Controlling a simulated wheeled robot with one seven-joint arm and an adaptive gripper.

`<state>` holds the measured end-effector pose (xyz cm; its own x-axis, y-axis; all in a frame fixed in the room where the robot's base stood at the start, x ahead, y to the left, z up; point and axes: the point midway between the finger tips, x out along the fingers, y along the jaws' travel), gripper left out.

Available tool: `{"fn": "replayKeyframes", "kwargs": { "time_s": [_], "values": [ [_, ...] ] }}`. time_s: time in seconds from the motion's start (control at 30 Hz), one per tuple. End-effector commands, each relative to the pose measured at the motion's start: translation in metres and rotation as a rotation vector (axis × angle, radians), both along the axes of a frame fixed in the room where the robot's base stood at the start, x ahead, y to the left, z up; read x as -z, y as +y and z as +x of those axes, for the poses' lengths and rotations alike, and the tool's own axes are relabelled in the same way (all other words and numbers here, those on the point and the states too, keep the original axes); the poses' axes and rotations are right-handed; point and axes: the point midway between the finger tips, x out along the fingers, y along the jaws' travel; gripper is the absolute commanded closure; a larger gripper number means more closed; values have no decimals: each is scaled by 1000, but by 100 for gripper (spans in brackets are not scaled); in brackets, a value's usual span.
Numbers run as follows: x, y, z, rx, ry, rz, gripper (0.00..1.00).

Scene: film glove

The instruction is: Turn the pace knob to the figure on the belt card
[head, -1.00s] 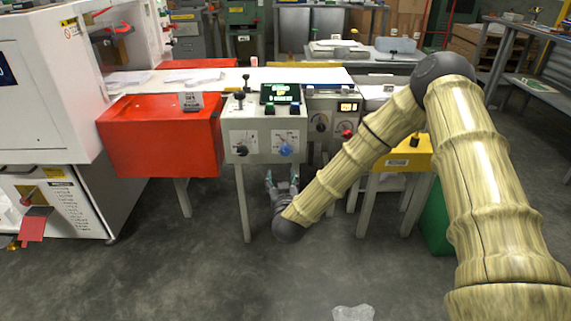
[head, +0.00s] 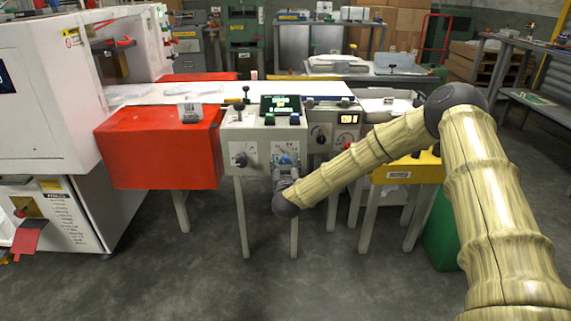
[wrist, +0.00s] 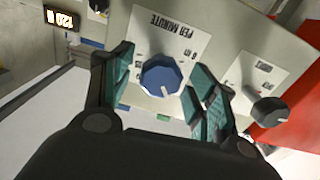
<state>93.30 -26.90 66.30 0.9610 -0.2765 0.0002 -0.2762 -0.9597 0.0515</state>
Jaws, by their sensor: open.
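The blue knob (wrist: 160,76) sits on a white dial plate marked "PER MINUTE" on the grey control box (head: 262,133); in the head view the knob (head: 286,160) shows just above my gripper. My gripper (head: 285,170) is open in front of the box. In the wrist view its teal-padded fingers (wrist: 160,85) stand on either side of the knob, apart from it.
A black knob (wrist: 270,111) with its own plate is beside the blue one. A panel with a lit readout (head: 347,119) adjoins on the right. The red cover (head: 160,150) is at left.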

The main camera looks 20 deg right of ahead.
Motion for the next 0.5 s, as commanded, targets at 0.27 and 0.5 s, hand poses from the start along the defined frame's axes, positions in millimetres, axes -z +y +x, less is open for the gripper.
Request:
{"fn": "replayKeyframes", "kwargs": {
  "time_s": [0.27, 0.5],
  "values": [
    [0, -4, 11, 0, 1, -1, 42],
    [0, -3, 11, 0, 1, -1, 47]
  ]
}}
